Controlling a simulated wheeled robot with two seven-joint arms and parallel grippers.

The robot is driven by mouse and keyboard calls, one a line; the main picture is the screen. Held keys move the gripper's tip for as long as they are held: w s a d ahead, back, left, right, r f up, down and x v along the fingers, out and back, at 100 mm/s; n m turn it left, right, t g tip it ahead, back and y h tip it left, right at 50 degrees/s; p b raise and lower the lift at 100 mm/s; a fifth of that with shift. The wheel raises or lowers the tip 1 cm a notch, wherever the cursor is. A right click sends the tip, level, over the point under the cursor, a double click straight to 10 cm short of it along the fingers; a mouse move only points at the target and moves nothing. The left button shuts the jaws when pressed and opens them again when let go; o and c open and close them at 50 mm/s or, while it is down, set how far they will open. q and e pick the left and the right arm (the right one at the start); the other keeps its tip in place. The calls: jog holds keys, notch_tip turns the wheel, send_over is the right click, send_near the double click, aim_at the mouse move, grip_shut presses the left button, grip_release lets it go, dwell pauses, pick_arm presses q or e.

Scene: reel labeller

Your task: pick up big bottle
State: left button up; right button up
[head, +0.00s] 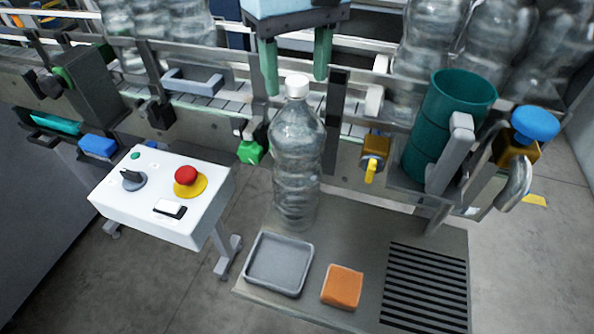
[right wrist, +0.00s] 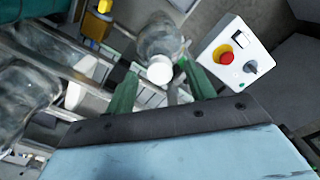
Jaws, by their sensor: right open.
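The big bottle (head: 297,160) is clear ribbed plastic with a white cap. It stands upright on the grey shelf (head: 350,235) in front of the conveyor. My right gripper (head: 296,85) comes in from the top with two green fingers, open and empty. In the head view its fingers appear on either side of the bottle's cap. In the right wrist view the bottle (right wrist: 160,45) shows beyond the gripper (right wrist: 162,95), its white cap between the two fingers. I cannot tell how far the fingers are from the bottle. My left gripper is not in view.
A white control box (head: 165,195) with a red button stands left of the bottle. A grey tray (head: 279,264) and an orange sponge (head: 342,286) lie in front. A teal cylinder (head: 447,120) stands at right. More bottles (head: 495,40) stand behind, along the conveyor.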

aim_at(297, 81)
jog(key=shift+f, duration=1.6)
grip_shut()
jog(key=shift+s+f, duration=0.15)
